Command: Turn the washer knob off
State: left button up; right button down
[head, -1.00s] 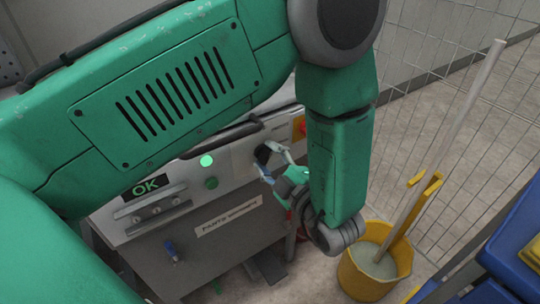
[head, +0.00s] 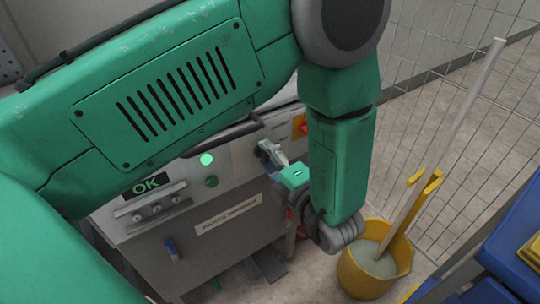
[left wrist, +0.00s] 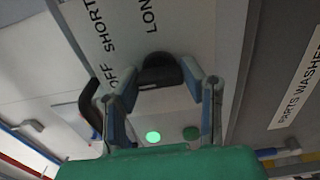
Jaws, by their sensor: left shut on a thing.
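The washer knob (left wrist: 158,69) is black and sits on the grey panel in the left wrist view, near printed words OFF, SHORT and LONG. My left gripper (left wrist: 161,82) has its two fingers on either side of the knob, shut on it. In the head view my left gripper (head: 267,153) is at the right part of the washer's panel, and its fingers largely hide the knob. I cannot tell which word the knob points to. My right gripper is in neither view.
The washer panel has a lit OK display (head: 147,185), a green light (head: 206,160) and a green button (head: 211,182). A red-and-yellow switch (head: 301,126) is right of the knob. A yellow bucket (head: 372,272) stands on the floor before a wire fence (head: 450,150).

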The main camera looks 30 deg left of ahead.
pick_arm(q)
jog(key=shift+a, duration=0.1)
dwell(0.3)
jog(key=o, duration=1.1)
jog(key=shift+w, duration=0.1)
jog(key=shift+o, duration=0.2)
jog(key=shift+a+f, duration=0.1)
jog(key=shift+a, duration=0.05)
jog(key=shift+d, duration=0.2)
jog(key=v, duration=0.7)
jog(key=shift+f, duration=0.1)
